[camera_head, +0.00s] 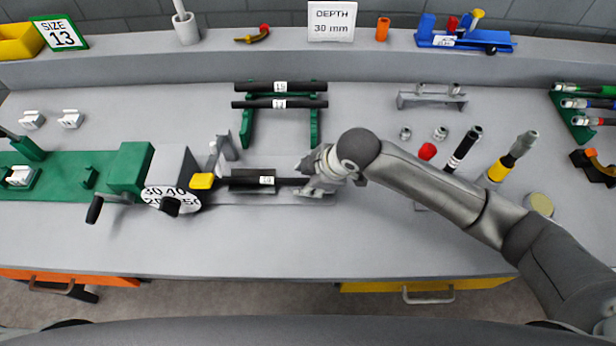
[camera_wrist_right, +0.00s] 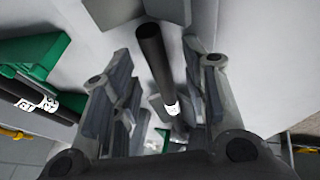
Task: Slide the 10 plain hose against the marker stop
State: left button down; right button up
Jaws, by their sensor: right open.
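The plain black hose (camera_head: 240,181) with a small white label lies level in a grey cradle (camera_head: 252,191) at the centre of the bench. Its left end is near a yellow block (camera_head: 202,181) beside the dial; I cannot tell whether they touch or whether this block is the marker stop. My right gripper (camera_head: 316,180) is at the hose's right end. In the right wrist view the hose (camera_wrist_right: 154,62) runs between the open fingers of this gripper (camera_wrist_right: 160,85), with space on both sides. My left gripper is not in view.
A green crimper with a numbered dial (camera_head: 170,199) stands to the left. Two black hoses (camera_head: 300,87) lie on a green rack behind. Loose fittings and upright tools (camera_head: 463,148) stand at right. A sign (camera_head: 331,21) reads DEPTH 30 mm. The front bench strip is clear.

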jog(key=v, duration=1.2)
dwell(0.4)
